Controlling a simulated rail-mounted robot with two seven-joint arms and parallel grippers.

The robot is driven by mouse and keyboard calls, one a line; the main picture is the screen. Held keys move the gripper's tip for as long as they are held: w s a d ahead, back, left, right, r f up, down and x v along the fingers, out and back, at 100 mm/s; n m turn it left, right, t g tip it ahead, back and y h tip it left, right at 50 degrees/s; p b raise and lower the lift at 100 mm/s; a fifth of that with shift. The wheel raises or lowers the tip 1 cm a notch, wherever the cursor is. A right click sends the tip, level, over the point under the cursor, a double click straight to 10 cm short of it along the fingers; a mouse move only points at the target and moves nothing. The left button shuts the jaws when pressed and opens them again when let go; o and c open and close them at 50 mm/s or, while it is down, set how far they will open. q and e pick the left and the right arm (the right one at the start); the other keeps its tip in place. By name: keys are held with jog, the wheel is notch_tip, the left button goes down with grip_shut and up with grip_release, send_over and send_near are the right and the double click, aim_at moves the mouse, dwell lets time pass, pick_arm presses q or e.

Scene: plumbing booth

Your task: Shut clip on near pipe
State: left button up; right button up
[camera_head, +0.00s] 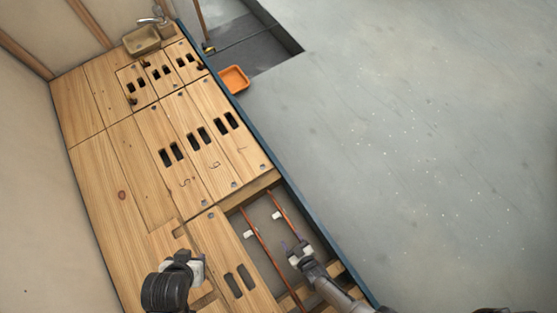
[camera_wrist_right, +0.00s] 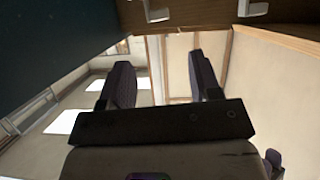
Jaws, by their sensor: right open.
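Two copper pipes run through the floor opening: a left pipe (camera_head: 264,246) and a right pipe (camera_head: 284,212). A small white clip (camera_head: 248,233) sits at the left pipe and another white clip (camera_head: 277,215) at the right pipe. They are too small to tell whether either is shut. My right gripper (camera_head: 298,249) is over the opening, at the lower end of the visible right pipe. In the right wrist view its fingers (camera_wrist_right: 160,85) are apart with nothing between them; two white clip-like parts (camera_wrist_right: 158,10) (camera_wrist_right: 253,8) show at the top edge. My left gripper (camera_head: 196,268) is above the boards left of the opening; its fingers are unclear.
Wooden floor panels (camera_head: 190,140) with dark slots lie beyond and left of the opening. A loose slotted panel (camera_head: 222,250) borders its left side. A blue edge (camera_head: 300,218) runs along the right. An orange tray (camera_head: 234,79) and a basin (camera_head: 141,41) are farther off. Grey floor is clear.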

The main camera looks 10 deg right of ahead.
aim_at(279, 215)
jog(key=shift+b+x, duration=2.55)
jog(key=shift+x, duration=2.8)
jog(key=shift+c, duration=0.2)
jog(key=shift+d, duration=0.1)
jog(key=c, duration=0.8)
jog(key=shift+r, duration=0.1)
jog(key=shift+w, duration=0.1)
jog(key=m+y, duration=0.1)
jog(key=d+m, duration=0.1)
jog(key=shift+w+r+m+g+y, duration=0.2)
jog(key=shift+w+m+g+y, duration=0.1)
jog(key=shift+g+y, duration=0.1)
jog(key=shift+w+d+r+m+y, duration=0.15)
jog(key=shift+d+m+y, duration=0.25)
jog(key=shift+m+y, duration=0.45)
jog(key=shift+m, duration=0.25)
